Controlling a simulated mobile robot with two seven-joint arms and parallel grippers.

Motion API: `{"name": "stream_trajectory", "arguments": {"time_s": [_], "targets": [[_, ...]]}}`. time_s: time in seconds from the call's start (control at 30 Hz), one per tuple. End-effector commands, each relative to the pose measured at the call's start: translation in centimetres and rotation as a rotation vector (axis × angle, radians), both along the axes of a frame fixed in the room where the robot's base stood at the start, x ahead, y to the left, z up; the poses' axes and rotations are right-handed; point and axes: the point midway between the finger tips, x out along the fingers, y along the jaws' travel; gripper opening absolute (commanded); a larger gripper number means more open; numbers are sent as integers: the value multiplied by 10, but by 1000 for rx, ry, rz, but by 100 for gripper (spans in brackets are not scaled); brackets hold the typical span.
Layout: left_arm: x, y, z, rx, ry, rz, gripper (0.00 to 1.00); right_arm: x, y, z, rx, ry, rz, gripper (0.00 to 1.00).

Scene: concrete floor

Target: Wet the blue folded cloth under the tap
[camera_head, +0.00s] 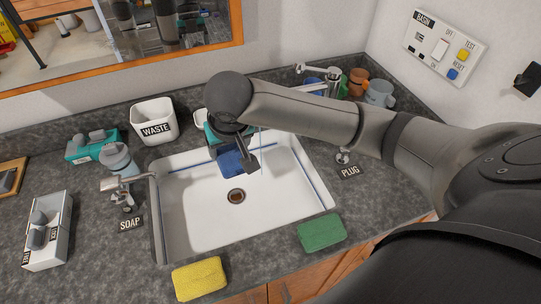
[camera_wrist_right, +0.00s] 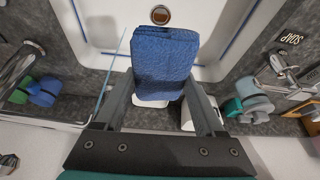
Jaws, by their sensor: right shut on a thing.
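The blue folded cloth (camera_head: 231,163) is held over the back part of the white sink (camera_head: 190,217) by my right gripper (camera_head: 245,163). In the right wrist view the cloth (camera_wrist_right: 165,60) sits between the two fingers of the right gripper (camera_wrist_right: 163,98). A thin pale streak (camera_wrist_right: 112,75), which looks like a water stream, runs beside the cloth, apart from it in that view. The metal tap (camera_head: 318,70) is at the back right of the sink, partly hidden by my right arm. My left gripper is not in view.
A yellow sponge (camera_head: 200,278) and a green sponge (camera_head: 321,232) lie on the front counter. A soap dispenser (camera_head: 121,188) stands left of the sink, the waste bin (camera_head: 153,121) behind it. Mugs (camera_head: 379,93) stand at the back right. The sink's front is clear.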

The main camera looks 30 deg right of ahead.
Motion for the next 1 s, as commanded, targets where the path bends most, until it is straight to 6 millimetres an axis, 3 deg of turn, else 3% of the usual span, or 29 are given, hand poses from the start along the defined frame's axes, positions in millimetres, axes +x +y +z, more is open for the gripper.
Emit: {"name": "stream_trajectory", "arguments": {"time_s": [0.03, 0.2, 0.5, 0.73, 1.0], "targets": [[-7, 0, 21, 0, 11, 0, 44, -4, -4, 2, -2, 10, -20, 27], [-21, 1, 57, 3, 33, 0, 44, -15, -20, -17, -1, 9, -74, 27], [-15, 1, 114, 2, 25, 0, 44, -54, -47, -46, -2, 6, -103, 27], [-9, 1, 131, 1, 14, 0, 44, -74, -56, -57, 0, 2, -95, 27], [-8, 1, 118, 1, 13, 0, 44, -65, -62, -65, -1, -3, -94, 27]]}}
